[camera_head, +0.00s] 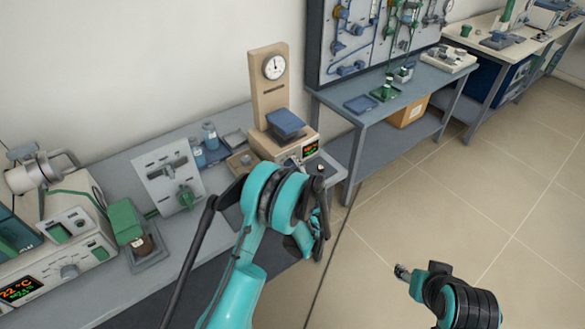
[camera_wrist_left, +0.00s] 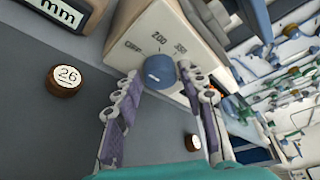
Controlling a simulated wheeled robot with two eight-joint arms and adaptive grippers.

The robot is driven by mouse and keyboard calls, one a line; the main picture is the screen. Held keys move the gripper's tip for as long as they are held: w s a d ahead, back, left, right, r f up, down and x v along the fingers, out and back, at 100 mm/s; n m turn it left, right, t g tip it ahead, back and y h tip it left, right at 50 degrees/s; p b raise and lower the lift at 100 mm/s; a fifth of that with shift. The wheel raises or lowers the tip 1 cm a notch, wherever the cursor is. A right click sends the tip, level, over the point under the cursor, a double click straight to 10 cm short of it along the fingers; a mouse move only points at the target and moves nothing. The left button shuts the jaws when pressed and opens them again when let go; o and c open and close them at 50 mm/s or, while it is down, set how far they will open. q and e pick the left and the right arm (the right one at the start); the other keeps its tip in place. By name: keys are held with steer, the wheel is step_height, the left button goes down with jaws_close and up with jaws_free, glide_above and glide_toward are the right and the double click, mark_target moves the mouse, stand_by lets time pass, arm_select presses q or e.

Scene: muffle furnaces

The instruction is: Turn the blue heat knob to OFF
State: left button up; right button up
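The blue heat knob (camera_wrist_left: 159,70) sits on the beige front panel (camera_wrist_left: 142,28) of a heater, in the left wrist view. Marks "OFF", "200" and "350" are printed around it; I cannot tell which it points at. My left gripper (camera_wrist_left: 160,80) is open, a fingertip on either side of the knob; contact cannot be told. In the head view the left gripper (camera_head: 308,235) is beside the bench edge, and the knob is hidden behind my arm. My right gripper (camera_head: 403,272) hangs over the floor at lower right, away from the bench, its fingers too small to judge.
A brown disc marked "26" (camera_wrist_left: 66,82) and another small brown disc (camera_wrist_left: 193,141) lie on the grey bench beside the fingers. A blue-grey table (camera_head: 350,112) stands to the right; the tiled floor is clear.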

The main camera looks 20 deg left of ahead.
arm_select(q)
steer(key=shift+s+d, duration=0.1)
steer(key=v, duration=0.7)
steer(key=shift+s+d, duration=0.1)
steer(key=shift+s, duration=0.05)
steer(key=shift+r, duration=0.1)
steer(key=shift+a+r, duration=0.2)
steer(key=shift+r, duration=0.05)
steer(key=s+a+r+n+g+h, duration=0.3)
steer(key=s+a+r+n+g, duration=0.15)
steer(key=s+r+n, duration=0.6)
steer(key=s+d+n+h, duration=0.1)
steer(key=s+n+h, duration=0.1)
steer(key=s, duration=0.7)
steer(key=s+d+n+g+h, duration=0.1)
steer(key=s+n, duration=0.4)
steer(key=s, duration=0.5)
steer(key=shift+s+d+r+h, duration=0.2)
steer(key=shift+s+d+h, duration=0.1)
steer(key=shift+d+h, duration=0.75)
